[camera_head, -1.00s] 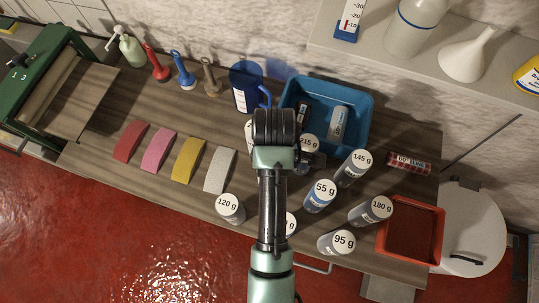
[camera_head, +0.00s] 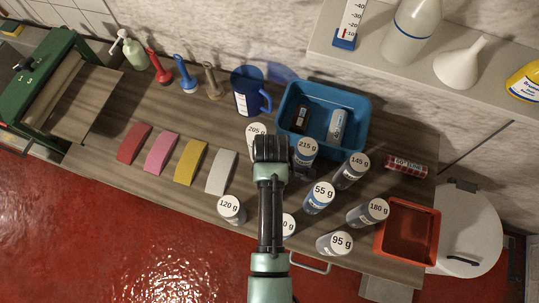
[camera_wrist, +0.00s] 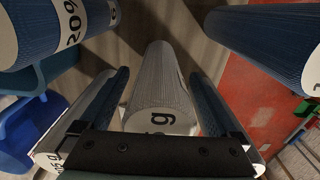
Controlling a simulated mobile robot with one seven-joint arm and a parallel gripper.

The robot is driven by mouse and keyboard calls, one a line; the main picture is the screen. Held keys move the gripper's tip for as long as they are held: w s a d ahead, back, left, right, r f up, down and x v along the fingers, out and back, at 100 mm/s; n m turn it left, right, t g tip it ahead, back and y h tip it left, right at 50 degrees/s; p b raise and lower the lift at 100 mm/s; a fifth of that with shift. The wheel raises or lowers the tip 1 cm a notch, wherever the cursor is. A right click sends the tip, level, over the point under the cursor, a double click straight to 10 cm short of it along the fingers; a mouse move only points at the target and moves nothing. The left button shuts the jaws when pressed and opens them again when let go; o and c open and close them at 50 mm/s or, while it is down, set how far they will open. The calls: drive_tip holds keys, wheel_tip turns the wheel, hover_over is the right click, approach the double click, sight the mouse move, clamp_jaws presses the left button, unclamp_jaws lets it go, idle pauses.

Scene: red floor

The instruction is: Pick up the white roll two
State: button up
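Several upright labelled rolls stand on the wooden table. In the wrist view a pale white roll (camera_wrist: 160,85) with a "g" on its near end stands between the two fingers of my gripper (camera_wrist: 158,76). The fingers are apart, one on each side of it; I cannot tell whether they touch it. In the head view my gripper (camera_head: 271,160) is over the rolls and hides what is directly below. The 205 g roll (camera_head: 256,130) shows at its upper left, the 215 g roll (camera_head: 305,150) at its right, and the 120 g roll (camera_head: 231,208) at its lower left.
The 55 g (camera_head: 319,199), 145 g (camera_head: 350,173), 180 g (camera_head: 367,214) and 95 g (camera_head: 334,243) rolls crowd the right. A blue bin (camera_head: 363,125) and blue jug (camera_head: 246,92) stand behind. A red tray (camera_head: 432,205) is at the right edge. Coloured pads lie left.

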drive_tip(key=c, duration=1.3)
